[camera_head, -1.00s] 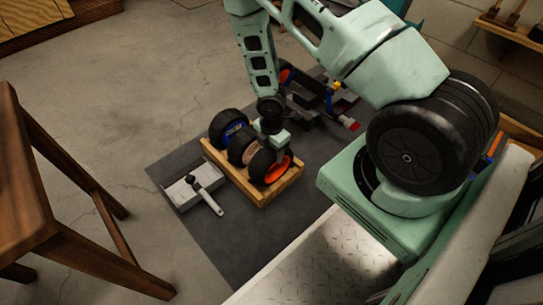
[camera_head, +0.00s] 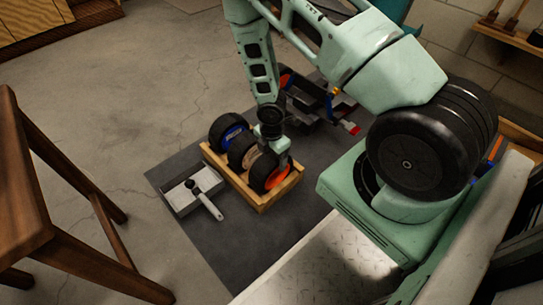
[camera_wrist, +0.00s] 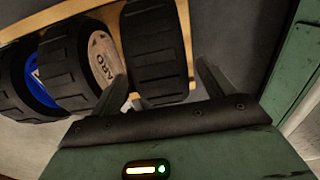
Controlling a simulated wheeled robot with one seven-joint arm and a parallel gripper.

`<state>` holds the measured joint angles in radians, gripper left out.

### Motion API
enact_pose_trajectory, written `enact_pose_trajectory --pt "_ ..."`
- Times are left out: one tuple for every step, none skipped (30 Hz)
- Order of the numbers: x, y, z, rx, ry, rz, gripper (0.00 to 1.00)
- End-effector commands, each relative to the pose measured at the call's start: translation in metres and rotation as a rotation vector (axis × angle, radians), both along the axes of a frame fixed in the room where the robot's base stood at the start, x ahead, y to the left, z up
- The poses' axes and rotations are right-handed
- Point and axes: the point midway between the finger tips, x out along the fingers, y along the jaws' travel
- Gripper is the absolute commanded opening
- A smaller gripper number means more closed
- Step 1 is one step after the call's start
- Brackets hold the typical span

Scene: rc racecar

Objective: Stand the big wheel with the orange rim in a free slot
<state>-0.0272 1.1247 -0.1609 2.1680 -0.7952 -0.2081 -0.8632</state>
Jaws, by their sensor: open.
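The big wheel with the orange rim (camera_head: 271,176) stands in the right end of the wooden rack (camera_head: 264,204), beside a tan-rimmed wheel (camera_head: 242,153) and a blue-rimmed wheel (camera_head: 229,132). In the wrist view its black tyre (camera_wrist: 158,45) is upright between my spread fingers, with its rim hidden. My gripper (camera_head: 277,158) is open around the top of this wheel; it also shows in the wrist view (camera_wrist: 160,78). A gap shows between the tyre and the right finger. The left finger is between this tyre and the tan-rimmed wheel (camera_wrist: 103,62). The slot bottoms are hidden.
A grey tray (camera_head: 178,196) with a white-handled tool (camera_head: 209,206) lies left of the rack on the dark mat (camera_head: 225,250). The partly built car (camera_head: 325,103) sits behind the rack, partly hidden by my arm. A wooden stool (camera_head: 50,235) stands at the left.

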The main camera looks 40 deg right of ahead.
Motion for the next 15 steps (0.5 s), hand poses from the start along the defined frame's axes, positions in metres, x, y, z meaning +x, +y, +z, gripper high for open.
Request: enact_pose_trajectory --pt "0.001 0.0 0.013 0.0 -0.002 -0.001 0.81" --pt "0.001 0.0 0.019 0.0 -0.003 -0.001 0.81" --pt "0.001 0.0 0.027 0.0 -0.003 -0.001 0.81" --pt "0.001 0.0 0.034 0.001 -0.003 -0.001 0.81" --pt "0.001 0.0 0.041 0.001 -0.002 -0.001 0.81" --pt "0.001 0.0 0.05 0.0 -0.003 0.0 0.81" --pt "0.001 0.0 0.056 0.0 -0.002 0.0 0.81" --pt "0.001 0.0 0.063 0.0 -0.002 0.0 0.81" --pt "0.001 0.0 0.071 0.0 -0.002 0.0 0.81" --pt "0.001 0.0 0.077 0.001 -0.003 -0.001 0.81" --pt "0.001 0.0 0.082 0.001 -0.003 -0.001 0.81" --pt "0.0 0.0 0.089 0.001 -0.002 -0.002 0.81" --pt "0.0 0.0 0.093 0.001 -0.001 -0.002 0.81" --pt "0.0 0.0 0.098 0.001 -0.001 -0.001 0.81" --pt "0.0 0.0 0.102 0.0 -0.001 -0.001 0.81"
